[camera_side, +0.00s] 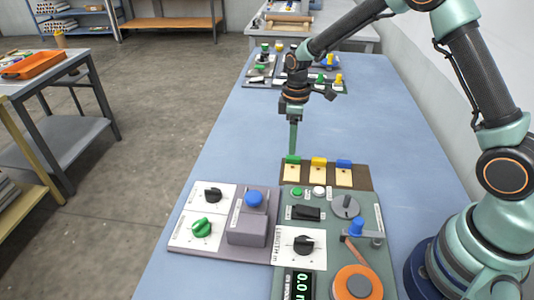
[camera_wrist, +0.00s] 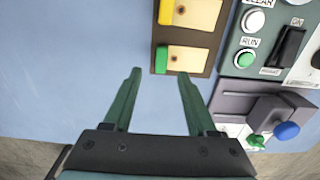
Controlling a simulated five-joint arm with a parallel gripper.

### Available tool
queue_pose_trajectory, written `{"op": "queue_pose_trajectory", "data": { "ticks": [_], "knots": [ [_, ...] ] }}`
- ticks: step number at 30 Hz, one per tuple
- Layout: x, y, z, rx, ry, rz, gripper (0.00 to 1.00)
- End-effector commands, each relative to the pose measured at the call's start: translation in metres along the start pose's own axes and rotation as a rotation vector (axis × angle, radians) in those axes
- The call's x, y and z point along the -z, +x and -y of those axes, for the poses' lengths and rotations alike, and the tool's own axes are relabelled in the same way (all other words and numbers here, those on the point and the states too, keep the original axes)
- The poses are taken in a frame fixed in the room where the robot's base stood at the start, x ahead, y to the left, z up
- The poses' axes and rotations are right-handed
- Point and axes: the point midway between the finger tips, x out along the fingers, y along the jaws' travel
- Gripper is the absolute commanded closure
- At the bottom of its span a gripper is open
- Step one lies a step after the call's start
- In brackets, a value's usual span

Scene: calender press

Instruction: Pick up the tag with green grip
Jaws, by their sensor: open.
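The tag with green grip (camera_side: 292,172) lies on a brown board (camera_side: 305,184), leftmost in a row with a yellow-grip tag (camera_side: 317,172) and a blue-grip tag (camera_side: 343,174). In the side view my gripper (camera_side: 293,151) points down just above and behind the green grip. In the wrist view my gripper (camera_wrist: 159,74) is open with nothing between its fingers. The green grip (camera_wrist: 162,60) shows just beyond the fingertips, nearer the right finger. I cannot tell the exact height gap. The blue-grip tag is outside the wrist view.
A grey-green control panel (camera_side: 373,240) with knobs, buttons and a display adjoins the board at the front. A mauve panel (camera_side: 225,257) with a blue button stands to its left. More devices (camera_side: 263,68) stand at the far end. The blue tabletop (camera_side: 225,140) left of the board is clear.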

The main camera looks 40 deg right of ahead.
Motion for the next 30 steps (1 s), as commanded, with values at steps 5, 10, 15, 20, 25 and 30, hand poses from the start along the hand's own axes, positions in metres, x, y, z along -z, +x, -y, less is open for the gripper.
{"op": "queue_pose_trajectory", "data": {
  "ticks": [5,10,15,20,25,30],
  "knots": [
    [0.005,0.027,0.003,0.003,-0.002,0.003,0.43],
    [0.005,0.043,0.002,0.001,0.0,0.001,0.43],
    [0.005,0.046,0.002,0.0,0.0,0.0,0.43],
    [0.005,0.045,0.002,0.0,0.001,0.0,0.65],
    [0.005,0.045,0.002,0.0,0.001,0.0,1.0],
    [0.005,0.045,0.002,0.0,0.001,0.0,1.0]
  ]
}}
